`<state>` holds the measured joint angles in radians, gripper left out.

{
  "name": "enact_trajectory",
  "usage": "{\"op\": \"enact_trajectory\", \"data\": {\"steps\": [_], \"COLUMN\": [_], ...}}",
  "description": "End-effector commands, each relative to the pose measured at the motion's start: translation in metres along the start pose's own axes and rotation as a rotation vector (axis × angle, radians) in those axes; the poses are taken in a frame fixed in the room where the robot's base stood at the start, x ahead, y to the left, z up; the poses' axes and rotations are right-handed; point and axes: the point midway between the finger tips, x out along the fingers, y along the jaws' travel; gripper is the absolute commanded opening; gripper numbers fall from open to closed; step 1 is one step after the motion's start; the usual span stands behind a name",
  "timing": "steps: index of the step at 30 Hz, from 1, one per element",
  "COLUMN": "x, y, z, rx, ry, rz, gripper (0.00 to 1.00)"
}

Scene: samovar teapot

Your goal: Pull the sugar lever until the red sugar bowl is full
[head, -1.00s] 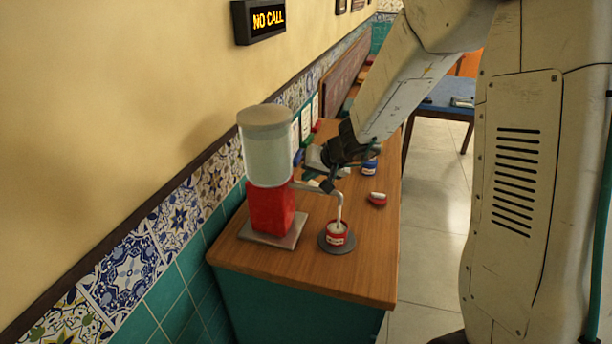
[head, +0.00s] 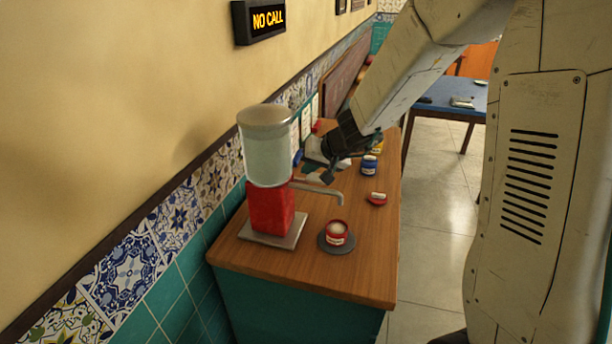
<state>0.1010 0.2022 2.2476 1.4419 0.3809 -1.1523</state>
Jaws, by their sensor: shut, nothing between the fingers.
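The sugar dispenser has a clear jar (head: 268,150) of pale sugar on a red base (head: 271,208), with a grey spout (head: 328,191) reaching right. The red sugar bowl (head: 336,238) stands upright on a round dark pad (head: 322,240) below the spout's end. White sugar (head: 337,229) shows in it up to about the rim. No sugar stream falls from the spout. My gripper (head: 322,179) is shut and empty, beside the spout's root where the lever appears to be. It partly hides that spot; I cannot tell whether it touches the lever.
A red lid-like piece (head: 377,199) lies right of the spout. A blue jar (head: 369,166) and other coloured items stand farther back on the wooden counter (head: 300,278). The tiled wall is close on the left. The counter's front is clear. A sign (head: 258,20) reads "NO CALL".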

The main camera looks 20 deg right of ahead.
Motion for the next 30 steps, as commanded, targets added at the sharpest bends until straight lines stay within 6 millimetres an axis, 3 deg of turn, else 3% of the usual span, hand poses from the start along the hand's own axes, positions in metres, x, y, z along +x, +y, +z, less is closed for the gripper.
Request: {"op": "enact_trajectory", "data": {"steps": [18,30], "x": [-0.009,-0.035], "y": [-0.007,-0.026], "z": [-0.007,-0.027], "rx": [-0.001,-0.003], "ry": [0.002,0.003], "rz": [-0.001,-0.002], "gripper": [0.0,0.0]}}
